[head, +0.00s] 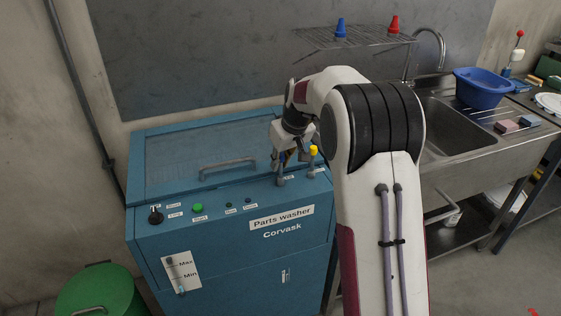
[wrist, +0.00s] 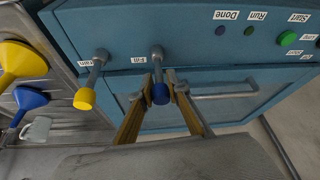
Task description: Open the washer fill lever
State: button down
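The fill lever (wrist: 158,70) is a grey stem with a blue knob on the front of the blue parts washer (head: 147,229), beside a "Fill" label in the wrist view. My gripper (wrist: 160,89) has one finger on each side of the blue knob, with both pads close against it; it looks shut on the lever. In the head view my gripper (head: 281,160) is at the washer's right end, and the blue knob is hidden there. The drain lever (wrist: 92,80), with a yellow knob, stands beside it, outside the fingers; it also shows in the head view (head: 312,161).
The washer's closed lid has a grey handle (head: 227,166). A sink (head: 455,130) with a blue basin (head: 482,88) is at the right. A green bin (head: 100,290) stands at the lower left. Blue (head: 341,28) and red (head: 393,25) funnels stand on a wire shelf.

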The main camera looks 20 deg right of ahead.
jog(key=shift+s+a+t, duration=0.3)
jog(key=shift+s+t, duration=0.4)
jog(key=shift+t, duration=0.3)
jog(key=shift+s+d+f+t, duration=0.15)
jog(key=shift+s+t, duration=0.1)
jog(key=shift+t, duration=0.15)
jog(key=c, duration=1.9)
grip_release()
jog(key=shift+d, duration=0.15)
jog(key=shift+s, duration=0.1)
jog(key=shift+s+r, duration=0.2)
jog(key=shift+r, duration=0.35)
jog(key=shift+v, duration=5.45)
